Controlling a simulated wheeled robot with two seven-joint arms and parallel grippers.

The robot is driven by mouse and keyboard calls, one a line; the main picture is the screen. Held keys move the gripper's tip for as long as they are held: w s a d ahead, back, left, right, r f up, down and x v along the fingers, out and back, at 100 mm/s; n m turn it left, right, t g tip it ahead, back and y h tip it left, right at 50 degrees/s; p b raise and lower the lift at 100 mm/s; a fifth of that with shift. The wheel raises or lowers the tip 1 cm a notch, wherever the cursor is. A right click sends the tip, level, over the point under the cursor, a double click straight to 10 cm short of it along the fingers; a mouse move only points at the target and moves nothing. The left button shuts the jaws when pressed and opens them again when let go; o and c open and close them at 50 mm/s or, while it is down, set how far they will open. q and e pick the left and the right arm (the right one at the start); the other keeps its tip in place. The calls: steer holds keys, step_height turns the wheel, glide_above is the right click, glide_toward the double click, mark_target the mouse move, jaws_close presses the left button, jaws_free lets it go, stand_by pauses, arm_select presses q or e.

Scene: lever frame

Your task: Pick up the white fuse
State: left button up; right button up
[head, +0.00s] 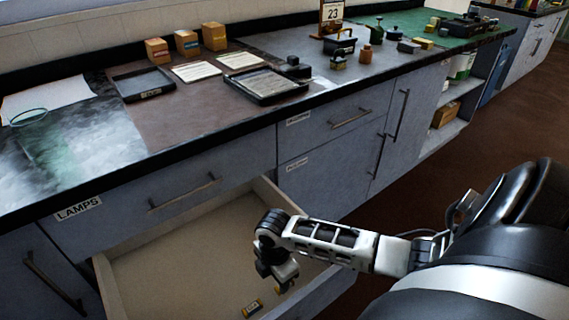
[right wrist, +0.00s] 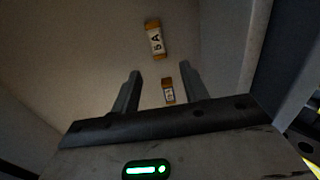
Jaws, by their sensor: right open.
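Two small fuses with pale, dark-lettered bodies and brass-coloured ends lie apart on the drawer floor. In the right wrist view, one fuse marked 5A (right wrist: 154,39) lies beyond my fingertips. The other fuse (right wrist: 168,91) shows between the fingers, its lettering too small to read. In the head view one fuse (head: 252,308) lies clear, and another small piece (head: 281,288) is mostly hidden by my gripper. My right gripper (head: 284,279) reaches down into the drawer. In its wrist view the gripper (right wrist: 160,72) is open and empty. My left gripper is not in view.
The open drawer (head: 172,246) under the LAMPS label has raised walls around my right gripper. The counter above holds a black tray (head: 262,97), several small boxes (head: 187,42) and a calendar (head: 332,13). The brown floor (head: 497,120) at right is clear.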

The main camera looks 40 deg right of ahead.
mark_target(277, 289)
steer(key=shift+f+b, duration=0.65)
steer(key=shift+f, duration=2.05)
jaws_close()
